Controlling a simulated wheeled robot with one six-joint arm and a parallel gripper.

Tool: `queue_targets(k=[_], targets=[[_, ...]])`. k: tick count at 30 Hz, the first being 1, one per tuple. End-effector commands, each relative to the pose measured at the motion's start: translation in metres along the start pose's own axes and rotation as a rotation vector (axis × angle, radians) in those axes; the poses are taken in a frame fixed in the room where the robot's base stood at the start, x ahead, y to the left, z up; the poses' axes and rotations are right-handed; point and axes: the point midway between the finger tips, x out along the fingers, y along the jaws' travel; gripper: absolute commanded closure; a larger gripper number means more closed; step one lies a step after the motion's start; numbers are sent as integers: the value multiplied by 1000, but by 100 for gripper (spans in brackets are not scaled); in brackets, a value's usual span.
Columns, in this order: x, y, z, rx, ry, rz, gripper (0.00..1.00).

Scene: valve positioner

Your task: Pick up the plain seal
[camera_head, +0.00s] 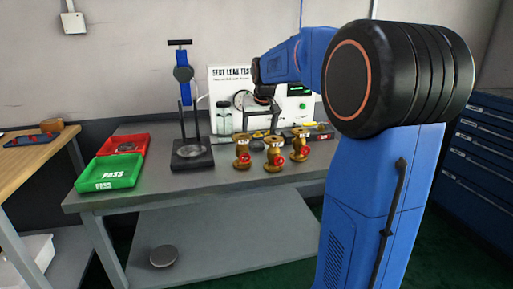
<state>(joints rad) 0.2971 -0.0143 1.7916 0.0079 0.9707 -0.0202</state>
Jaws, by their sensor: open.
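I cannot make out the plain seal for certain; any seal is too small to tell or hidden. Three brass valves with red parts, the left one (242,153), the middle one (274,154) and the right one (300,146), stand near the front of the grey bench. My gripper (266,112) is behind and above them, in front of the white tester panel (228,87). It is small and dark here, open, with nothing seen in it. My blue arm hides part of the panel and the bench's right end.
The grey bench (215,178) also carries a clamp stand (193,153), a glass jar (224,118), a green PASS tray (110,173) and a red tray (136,139). A wooden table (20,155) stands left. Blue drawers (480,150) stand right. The bench's front strip is clear.

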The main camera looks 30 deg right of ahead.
Motion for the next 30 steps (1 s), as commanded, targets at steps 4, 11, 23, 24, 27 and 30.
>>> queue_targets(k=[4,11,23,24,27,30], targets=[[10,0,0,0,-3,0,26],[41,-1,0,0,-3,0,26],[52,-2,-1,0,-1,0,41],[52,-2,-1,0,-1,0,50],[52,-2,-1,0,-1,0,74],[51,-2,-1,0,0,0,84]])
